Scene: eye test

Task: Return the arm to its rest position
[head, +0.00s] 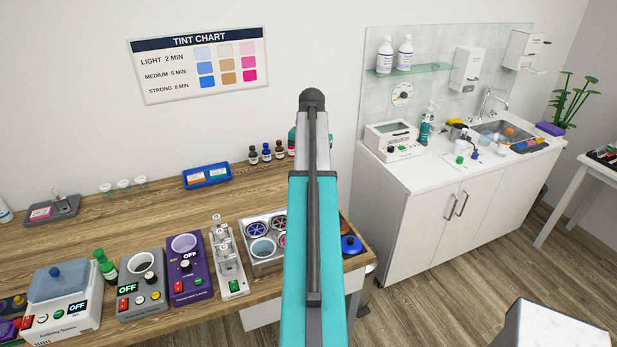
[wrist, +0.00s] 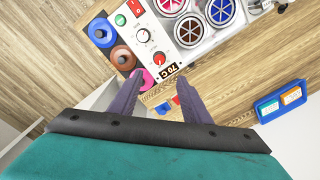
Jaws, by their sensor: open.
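My gripper (wrist: 159,77) shows in the wrist view with its two purple-grey fingers apart. My teal arm (head: 318,220) rises through the middle of the head view and ends in a dark rounded joint. The gripper itself is hidden in the head view.
The wooden bench (head: 120,225) carries a purple device (head: 187,280), a grey device (head: 141,290) and a blue tray (head: 207,176). It also shows in the wrist view (wrist: 281,103). A white sink cabinet (head: 440,215) stands right. Floor between is clear.

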